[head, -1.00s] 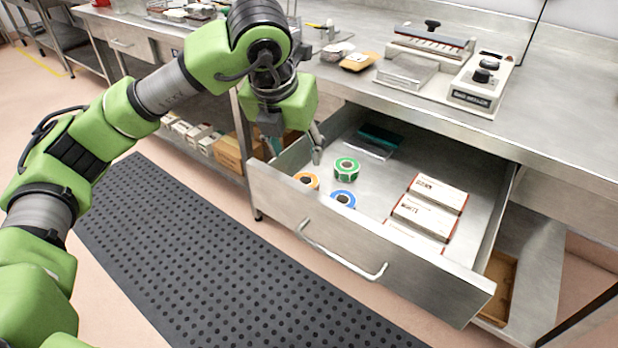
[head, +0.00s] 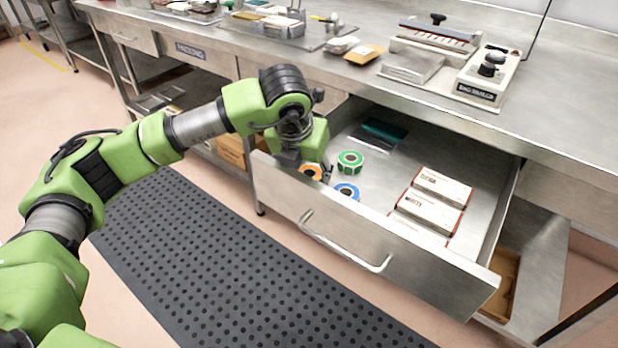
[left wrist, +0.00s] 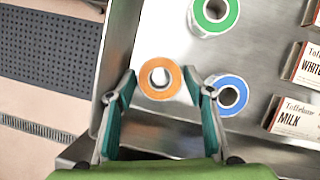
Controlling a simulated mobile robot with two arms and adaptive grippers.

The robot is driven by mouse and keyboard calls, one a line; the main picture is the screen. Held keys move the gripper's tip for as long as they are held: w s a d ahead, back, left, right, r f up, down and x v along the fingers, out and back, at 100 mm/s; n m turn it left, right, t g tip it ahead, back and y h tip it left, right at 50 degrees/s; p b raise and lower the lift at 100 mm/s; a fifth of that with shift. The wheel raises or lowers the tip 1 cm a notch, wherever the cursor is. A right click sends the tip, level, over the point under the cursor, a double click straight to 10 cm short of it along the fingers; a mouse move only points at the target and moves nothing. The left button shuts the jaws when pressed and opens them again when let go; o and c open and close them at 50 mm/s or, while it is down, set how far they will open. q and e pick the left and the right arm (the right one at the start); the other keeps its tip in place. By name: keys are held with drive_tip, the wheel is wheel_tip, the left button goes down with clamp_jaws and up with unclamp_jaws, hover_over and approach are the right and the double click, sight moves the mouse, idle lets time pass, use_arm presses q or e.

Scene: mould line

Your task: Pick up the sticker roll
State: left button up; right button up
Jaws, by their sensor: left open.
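Three sticker rolls lie in the open drawer: an orange one (head: 311,171), a green one (head: 350,161) and a blue one (head: 346,192). My left gripper (head: 325,173) is low over the drawer's left front corner, at the orange roll, which it partly hides in the head view. In the left wrist view the open fingers (left wrist: 163,92) are on either side of the orange roll (left wrist: 161,79), with gaps between them and it. The blue roll (left wrist: 228,95) is just right of the right finger. The green roll (left wrist: 213,14) is farther off. My right gripper is not in view.
The steel drawer (head: 330,231) stands open, its front wall close to the rolls. White cartons (head: 431,206) lie in its right half, and a teal item (head: 384,133) lies at the back. A bag sealer (head: 487,75) stands on the bench above. The drawer's middle is clear.

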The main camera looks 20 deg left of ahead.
use_arm(q)
drive_tip(key=c, duration=0.8)
drive_tip(key=shift+c, duration=0.2)
